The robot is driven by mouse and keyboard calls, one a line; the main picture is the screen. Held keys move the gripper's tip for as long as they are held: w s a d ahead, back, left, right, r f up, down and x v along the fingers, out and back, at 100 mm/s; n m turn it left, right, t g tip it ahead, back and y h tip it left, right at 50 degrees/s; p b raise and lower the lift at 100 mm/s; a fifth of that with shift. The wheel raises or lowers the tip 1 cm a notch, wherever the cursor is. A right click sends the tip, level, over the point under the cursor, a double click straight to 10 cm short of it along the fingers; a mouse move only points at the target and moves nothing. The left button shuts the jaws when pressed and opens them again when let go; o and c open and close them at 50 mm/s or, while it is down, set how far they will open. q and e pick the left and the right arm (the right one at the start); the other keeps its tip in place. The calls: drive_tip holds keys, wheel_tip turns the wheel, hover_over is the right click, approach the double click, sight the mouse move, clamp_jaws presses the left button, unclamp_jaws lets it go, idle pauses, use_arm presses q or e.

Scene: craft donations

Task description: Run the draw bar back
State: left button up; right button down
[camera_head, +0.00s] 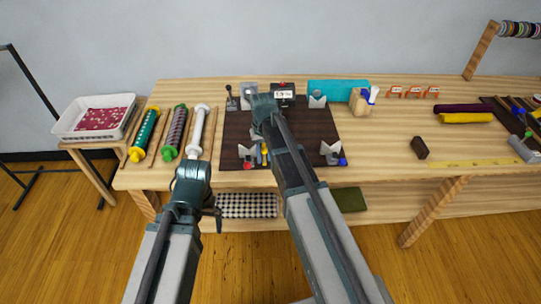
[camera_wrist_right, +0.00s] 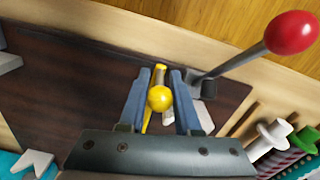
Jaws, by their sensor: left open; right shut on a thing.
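A dark brown board (camera_head: 323,128) lies on the wooden bench with grey fixtures and coloured knobs on it. In the right wrist view, my right gripper (camera_wrist_right: 160,73) has its blue-grey fingers on either side of a yellow ball-ended bar (camera_wrist_right: 159,99), and is shut on it. In the head view, the yellow bar (camera_head: 264,152) shows at the board's front, and my right arm hides most of that gripper. My left gripper (camera_head: 217,213) is open and apart from the board, in front of the bench; its fingers show poorly.
A red-knobbed lever (camera_wrist_right: 292,32) stands close to the right gripper. Several coloured rolls (camera_head: 174,132) lie left of the board, beside a white tray (camera_head: 66,128). A teal box (camera_head: 337,88) stands behind.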

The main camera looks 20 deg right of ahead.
drive_tip(key=shift+a, duration=0.2)
drive_tip(key=c, duration=0.9)
unclamp_jaws()
drive_tip(key=shift+c, duration=0.2)
drive_tip(key=shift+o, duration=1.1)
drive_tip(key=shift+w+a, duration=0.1)
drive_tip(key=shift+a, duration=0.05)
drive_tip(key=shift+r, duration=0.1)
drive_tip(key=shift+r+p, duration=0.4)
drive_tip(key=shift+p, duration=0.1)
wheel_tip(320, 180, up, 13)
drive_tip(key=p, duration=1.2)
drive_tip(key=shift+p, duration=0.4)
drive_tip(key=shift+f, duration=0.1)
